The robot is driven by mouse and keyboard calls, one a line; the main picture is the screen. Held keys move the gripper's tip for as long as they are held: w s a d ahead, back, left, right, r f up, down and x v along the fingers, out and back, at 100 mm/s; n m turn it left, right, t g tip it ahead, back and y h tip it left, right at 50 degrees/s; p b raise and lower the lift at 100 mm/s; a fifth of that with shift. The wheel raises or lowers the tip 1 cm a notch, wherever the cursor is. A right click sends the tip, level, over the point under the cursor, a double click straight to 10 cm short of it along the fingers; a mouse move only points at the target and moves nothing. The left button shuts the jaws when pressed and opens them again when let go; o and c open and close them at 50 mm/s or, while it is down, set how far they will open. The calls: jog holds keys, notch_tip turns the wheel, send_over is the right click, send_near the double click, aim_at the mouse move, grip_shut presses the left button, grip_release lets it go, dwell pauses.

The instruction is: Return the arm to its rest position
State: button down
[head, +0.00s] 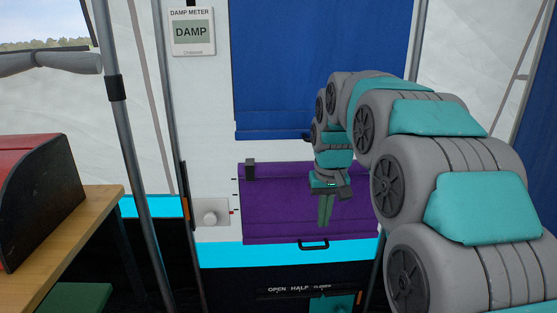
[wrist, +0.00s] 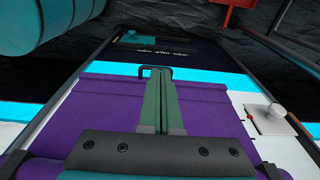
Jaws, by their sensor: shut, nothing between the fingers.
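My gripper (head: 325,211) hangs at the end of my arm in front of a purple panel (head: 275,208), with its fingers pointing down. In the wrist view my gripper (wrist: 158,75) shows two green fingers pressed together with nothing between them. The purple panel (wrist: 100,108) lies behind them in that view. My arm arches in from the right side of the head view, with grey rounded links and teal pads. Whether the fingers touch the panel cannot be told.
A black handle (head: 313,244) sits at the panel's lower edge. A white knob (head: 210,213) is left of it, below a damp meter (head: 191,32) reading DAMP. A blue sheet (head: 320,70) hangs above. A wooden table (head: 75,225) with a red-and-black object (head: 40,200) stands at left, beside a grey pole (head: 130,150).

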jog(key=s+f+g, duration=0.1)
jog(key=s+f, duration=0.1)
jog(key=s, duration=1)
jog(key=s+f+g+p, duration=0.1)
jog(key=s+f, duration=0.2)
jog(key=s, duration=0.9)
jog(key=s+f+g, duration=0.1)
jog(key=s+f, duration=0.2)
jog(key=s, duration=0.9)
jog(key=shift+s+d+f+p, duration=0.15)
jog(key=shift+s+f+p, duration=0.1)
jog(key=shift+p, duration=0.1)
jog(key=shift+d, duration=0.1)
